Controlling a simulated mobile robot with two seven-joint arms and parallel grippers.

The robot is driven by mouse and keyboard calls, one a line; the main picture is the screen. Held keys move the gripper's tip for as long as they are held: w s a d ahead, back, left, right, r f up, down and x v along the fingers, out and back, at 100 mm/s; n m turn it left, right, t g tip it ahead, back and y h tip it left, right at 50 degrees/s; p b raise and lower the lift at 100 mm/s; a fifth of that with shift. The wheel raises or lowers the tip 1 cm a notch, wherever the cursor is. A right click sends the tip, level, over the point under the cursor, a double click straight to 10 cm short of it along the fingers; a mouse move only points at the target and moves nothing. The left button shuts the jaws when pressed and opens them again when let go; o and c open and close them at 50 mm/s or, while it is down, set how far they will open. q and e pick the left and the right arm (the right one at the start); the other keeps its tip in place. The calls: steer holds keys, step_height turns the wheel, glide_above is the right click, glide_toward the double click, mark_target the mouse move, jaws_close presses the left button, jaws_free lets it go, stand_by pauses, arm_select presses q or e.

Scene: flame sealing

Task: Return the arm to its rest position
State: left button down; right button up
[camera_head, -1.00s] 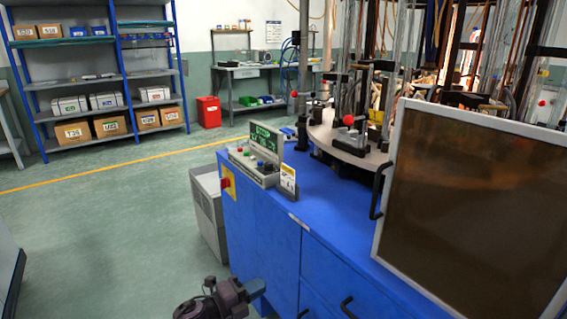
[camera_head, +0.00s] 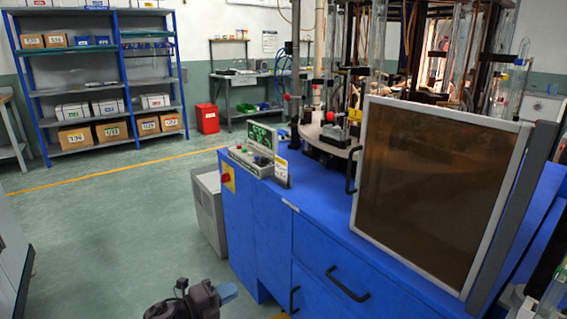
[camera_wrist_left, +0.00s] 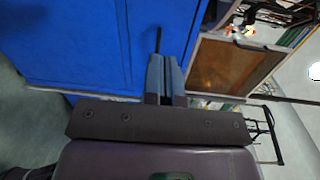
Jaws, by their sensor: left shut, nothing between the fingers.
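My left gripper (camera_head: 226,292) is at the bottom of the head view, in front of the blue machine cabinet (camera_head: 262,225) and apart from it. In the left wrist view its two fingers (camera_wrist_left: 165,66) lie side by side, shut with nothing between them. Behind the fingertips, the wrist view shows the blue cabinet front and a dark handle. Most of my left arm is below the head view's edge. My right gripper is not in view.
The cabinet carries a control box (camera_head: 254,160), a framed brown panel (camera_head: 432,185) and a round table with glass tubes. Handles (camera_head: 347,284) stick out of its front. A grey box (camera_head: 208,205) stands at its left side. Open green floor (camera_head: 110,225) lies left, with blue shelving (camera_head: 105,80) behind.

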arm_select(q)
steer(key=s+a+f+n+t+y, duration=0.35)
steer(key=s+a+f+n, duration=0.3)
steer(key=s+a, duration=0.4)
steer(key=s+a+f+n+g+y, duration=0.15)
steer(key=s+n, duration=0.25)
steer(key=s, duration=0.5)
steer(key=s+a+n+y, duration=0.3)
steer(key=s+n, duration=0.1)
steer(key=s, duration=0.4)
steer(key=s+a+f+n+g+y, duration=0.1)
steer(key=s+a+n+y, duration=0.25)
steer(key=s, duration=0.55)
steer(key=s+a+r+n+g, duration=0.1)
steer(key=s+r+n+g, duration=0.25)
steer(key=s, duration=0.75)
steer(key=shift+w+d+f+n+t+y, duration=0.55)
steer(key=shift+d+f+n+t+y, duration=0.3)
steer(key=shift+d+n, duration=2)
step_height(320, 180, up, 10)
steer(key=t+p, duration=0.1)
steer(key=p, duration=1.1)
steer(key=shift+w+n+p, duration=0.2)
steer(key=shift+n+p, duration=0.2)
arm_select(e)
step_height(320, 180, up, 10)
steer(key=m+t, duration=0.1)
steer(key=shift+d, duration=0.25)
